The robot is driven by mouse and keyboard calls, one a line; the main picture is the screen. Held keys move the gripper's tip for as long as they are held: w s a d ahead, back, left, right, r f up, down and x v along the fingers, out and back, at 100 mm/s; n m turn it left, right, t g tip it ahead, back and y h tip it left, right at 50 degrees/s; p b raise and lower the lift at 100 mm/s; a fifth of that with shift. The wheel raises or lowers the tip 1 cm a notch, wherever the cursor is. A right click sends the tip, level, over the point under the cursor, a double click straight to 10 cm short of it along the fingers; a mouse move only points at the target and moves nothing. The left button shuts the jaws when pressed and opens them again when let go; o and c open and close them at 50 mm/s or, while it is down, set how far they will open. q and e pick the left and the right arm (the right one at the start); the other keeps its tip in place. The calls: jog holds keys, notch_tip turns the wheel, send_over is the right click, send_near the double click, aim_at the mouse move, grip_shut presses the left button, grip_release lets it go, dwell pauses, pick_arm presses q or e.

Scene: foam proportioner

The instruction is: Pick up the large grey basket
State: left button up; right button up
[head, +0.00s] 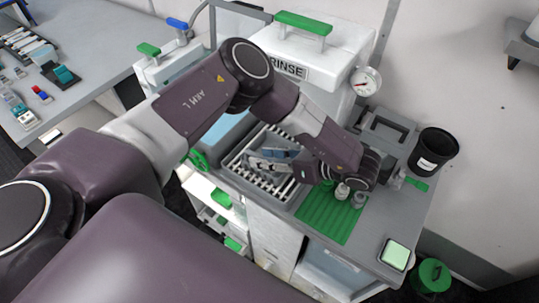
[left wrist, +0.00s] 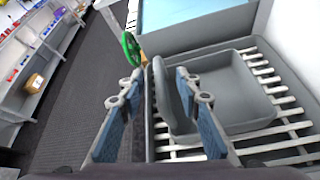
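The large grey basket (left wrist: 235,95) sits on a white slatted rack (left wrist: 285,128) in the left wrist view. My left gripper (left wrist: 158,82) is open, its two blue-padded fingers apart. The basket's left wall shows between the fingers, with the right finger over the basket's inner side and the left finger outside it. I cannot tell whether either finger touches it. In the head view my left gripper (head: 272,160) is low over the rack, and the arm and gripper hide most of the basket. My right gripper is not in view.
A white tank labelled RINSE (head: 325,62) with a gauge (head: 366,81) stands behind the rack. A green ribbed mat (head: 325,217) and a black bin (head: 434,150) are to the right. A green valve wheel (left wrist: 131,48) is left of the basket. Dark floor lies further left.

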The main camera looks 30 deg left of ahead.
pick_arm(q)
jog(key=shift+a+f, duration=0.1)
jog(key=shift+a, duration=0.15)
jog(key=shift+d, duration=0.1)
grip_shut()
dwell(0.3)
